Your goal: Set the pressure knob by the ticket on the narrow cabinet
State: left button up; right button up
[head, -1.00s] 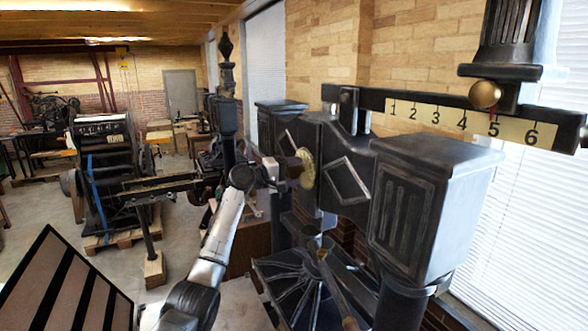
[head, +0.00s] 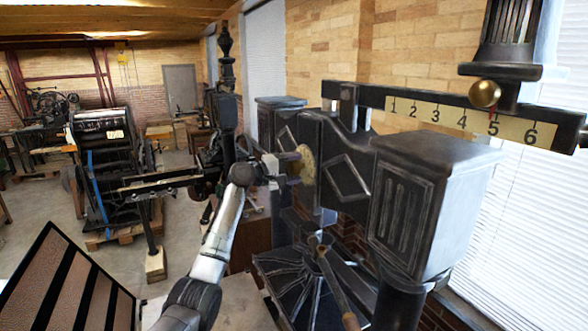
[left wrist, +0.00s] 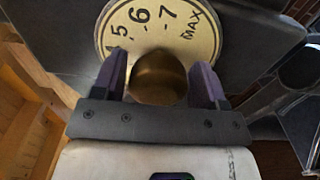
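The brass pressure knob (left wrist: 158,78) sits on a round, pale dial (left wrist: 120,25) marked 5, 6, 7 and MAX in the left wrist view. In the head view the dial (head: 305,165) is on the near press's black frame. My left gripper (head: 285,167) is right at it. In the left wrist view the fingers of my left gripper (left wrist: 158,80) stand on either side of the knob. I cannot tell whether they touch it. The knob's pointer and the lower dial numbers are hidden. I make out no ticket or narrow cabinet. My right gripper is out of view.
The near press has a bar with a 1-to-6 scale (head: 470,122), a brass ball (head: 484,94) and a red mark near 5. A black frame with brown panels (head: 65,285) is at lower left. Another press (head: 105,170) stands on a pallet behind. Floor shows between them.

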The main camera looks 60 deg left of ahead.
pick_arm(q)
jog(key=shift+o, duration=1.1)
jog(key=shift+s, duration=0.1)
jog(key=shift+s, duration=0.3)
jog(key=s+a+b, duration=0.1)
jog(key=s+b, duration=0.4)
jog(key=s, duration=0.8)
jog(key=shift+a+b, duration=0.3)
jog(key=shift+b, duration=0.1)
